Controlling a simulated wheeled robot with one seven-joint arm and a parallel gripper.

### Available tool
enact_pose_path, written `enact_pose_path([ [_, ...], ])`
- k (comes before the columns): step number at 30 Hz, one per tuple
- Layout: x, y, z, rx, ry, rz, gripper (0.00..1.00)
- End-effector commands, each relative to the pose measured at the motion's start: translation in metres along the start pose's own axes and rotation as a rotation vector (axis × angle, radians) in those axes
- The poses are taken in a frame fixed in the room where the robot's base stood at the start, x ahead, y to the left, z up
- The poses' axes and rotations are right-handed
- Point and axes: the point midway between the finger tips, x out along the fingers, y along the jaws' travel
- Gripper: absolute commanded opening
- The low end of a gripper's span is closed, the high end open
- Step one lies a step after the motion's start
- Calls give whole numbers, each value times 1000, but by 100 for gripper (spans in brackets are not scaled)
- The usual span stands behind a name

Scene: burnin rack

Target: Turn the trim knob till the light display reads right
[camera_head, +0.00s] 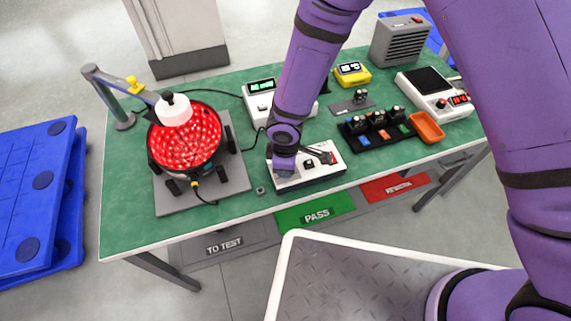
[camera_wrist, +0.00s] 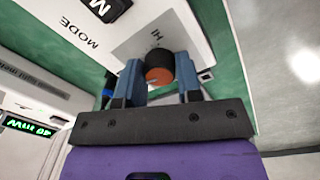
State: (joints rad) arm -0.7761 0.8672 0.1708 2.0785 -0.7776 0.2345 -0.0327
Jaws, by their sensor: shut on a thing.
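My gripper (camera_wrist: 158,82) is shut on the trim knob (camera_wrist: 158,62), a black knob with an orange face and a pale pointer mark. One blue-grey finger is on each side of it. The knob sits on a white control box (camera_head: 318,172), beside a grey patch and a MODE label. In the head view my gripper (camera_head: 283,168) covers the box's left part and hides the knob. A round lamp array (camera_head: 185,140) glows red at the left.
The lamp array stands on a grey plate (camera_head: 240,172) under a jointed arm with a white head (camera_head: 174,110). A black rack (camera_head: 378,133), an orange tray (camera_head: 427,127) and a yellow meter (camera_head: 351,74) are to the right. TO TEST, PASS and red bins line the front.

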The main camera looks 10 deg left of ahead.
Motion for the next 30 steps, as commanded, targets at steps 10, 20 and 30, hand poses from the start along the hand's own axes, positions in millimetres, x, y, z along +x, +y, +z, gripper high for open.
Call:
enact_pose_path([
  [10, 0, 1, 0, -29, 2, 2, 9],
  [20, 0, 1, 0, -28, 2, 2, 58],
  [30, -3, 0, 0, -28, 3, 1, 58],
])
